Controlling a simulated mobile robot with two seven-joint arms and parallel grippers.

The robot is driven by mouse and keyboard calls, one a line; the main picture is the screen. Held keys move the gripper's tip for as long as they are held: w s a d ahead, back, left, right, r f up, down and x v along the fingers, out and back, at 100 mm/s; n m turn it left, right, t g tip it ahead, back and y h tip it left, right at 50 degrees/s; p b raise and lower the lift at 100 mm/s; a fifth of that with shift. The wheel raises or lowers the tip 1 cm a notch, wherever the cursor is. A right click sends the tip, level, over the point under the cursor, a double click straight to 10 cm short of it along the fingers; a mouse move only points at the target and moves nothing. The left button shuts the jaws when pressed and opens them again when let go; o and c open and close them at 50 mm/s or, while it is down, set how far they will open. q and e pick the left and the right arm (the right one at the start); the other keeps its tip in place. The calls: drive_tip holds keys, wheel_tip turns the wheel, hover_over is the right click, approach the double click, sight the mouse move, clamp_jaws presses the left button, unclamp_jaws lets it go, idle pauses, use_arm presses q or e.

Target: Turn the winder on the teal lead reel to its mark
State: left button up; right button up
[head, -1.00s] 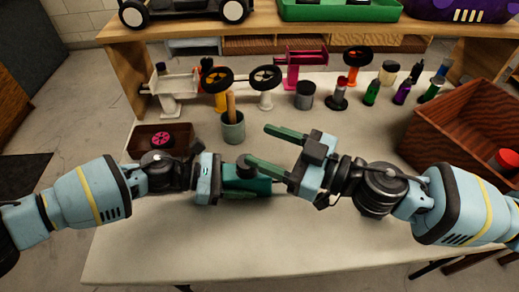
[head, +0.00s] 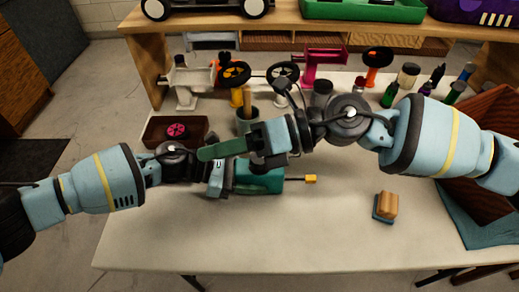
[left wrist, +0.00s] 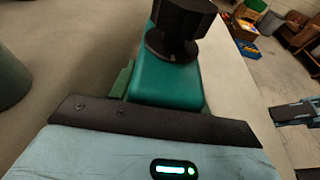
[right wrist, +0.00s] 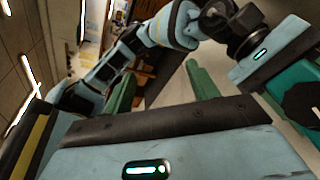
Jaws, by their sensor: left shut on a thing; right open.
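The teal lead reel (head: 262,183) is a teal block near the table's middle. A thin dark rod with a yellow end (head: 310,179) juts from its right side. A black knob (left wrist: 180,28) stands on top of it in the left wrist view. My left gripper (head: 232,180) is shut on the reel from the left; a green finger shows beside it in the left wrist view. My right gripper (head: 208,152) points left above and behind the reel, partly covering its top; its fingers are apart and empty in the right wrist view (right wrist: 162,88). I cannot make out a mark.
A wooden-topped brush (head: 388,205) lies at the front right. A brown tray with a pink wheel (head: 177,130), a cup (head: 246,122), and several stands and bottles are behind. A reddish crate (head: 490,110) stands at the right.

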drive_tip(key=n+g+h, duration=0.1)
drive_tip(key=n+h, duration=0.1)
drive_tip(key=n, duration=0.3)
wheel_tip(320, 180, up, 3)
drive_tip(key=n+t+h, duration=0.3)
drive_tip(key=n+h, duration=1)
drive_tip(key=n, duration=1.7)
hover_over(260, 161)
drive_tip(key=w, duration=0.1)
wheel_tip(260, 161, down, 12)
drive_tip(key=shift+c, duration=0.2)
drive_tip(key=c, duration=1)
